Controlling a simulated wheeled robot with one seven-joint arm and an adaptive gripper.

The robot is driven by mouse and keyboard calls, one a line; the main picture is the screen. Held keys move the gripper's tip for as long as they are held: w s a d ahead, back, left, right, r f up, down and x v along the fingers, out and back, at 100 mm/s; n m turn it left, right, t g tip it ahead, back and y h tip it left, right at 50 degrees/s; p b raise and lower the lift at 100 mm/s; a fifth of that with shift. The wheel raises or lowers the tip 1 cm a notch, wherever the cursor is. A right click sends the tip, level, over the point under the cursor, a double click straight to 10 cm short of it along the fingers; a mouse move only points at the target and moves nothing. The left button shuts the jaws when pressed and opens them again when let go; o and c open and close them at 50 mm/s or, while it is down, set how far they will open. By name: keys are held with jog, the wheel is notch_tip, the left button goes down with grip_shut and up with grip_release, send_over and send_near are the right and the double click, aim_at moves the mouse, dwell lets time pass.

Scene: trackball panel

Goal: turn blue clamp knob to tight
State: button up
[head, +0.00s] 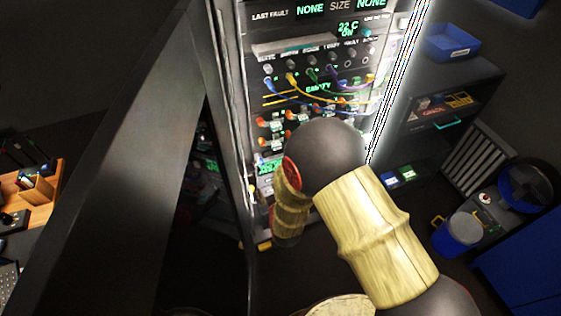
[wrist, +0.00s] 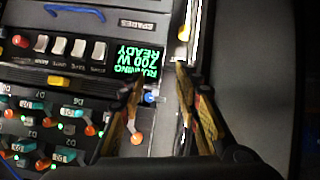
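My gripper (wrist: 160,82) shows in the wrist view with its two dark-and-yellow fingers apart, close to the right edge of the rack panel. A small blue part (wrist: 149,98), which looks like the blue clamp knob, sits between the fingers, nearer the left one. I cannot tell whether a finger touches it, and its turn position is too small to read. A green display (wrist: 138,60) reading "RUNNING 200 W READY" is just above it, upside down. In the head view my arm hides the gripper and the knob.
An orange-tipped lever (wrist: 137,138) sticks out just below the blue part. White switches (wrist: 58,46) and a red button (wrist: 20,41) are to the left. In the head view, cables (head: 320,84) loop across the rack; a blue bin (head: 452,42) is to the right.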

aim_at(262, 164)
jog(key=w+r+t, duration=0.2)
jog(key=w+r, duration=0.1)
jog(key=r, duration=0.2)
jog(key=b+x, duration=0.1)
jog(key=x, duration=0.2)
jog(key=b+x, duration=0.1)
jog(key=x, duration=0.3)
jog(key=shift+w+r, duration=0.1)
jog(key=shift+w, duration=0.3)
jog(key=c, duration=0.3)
grip_shut()
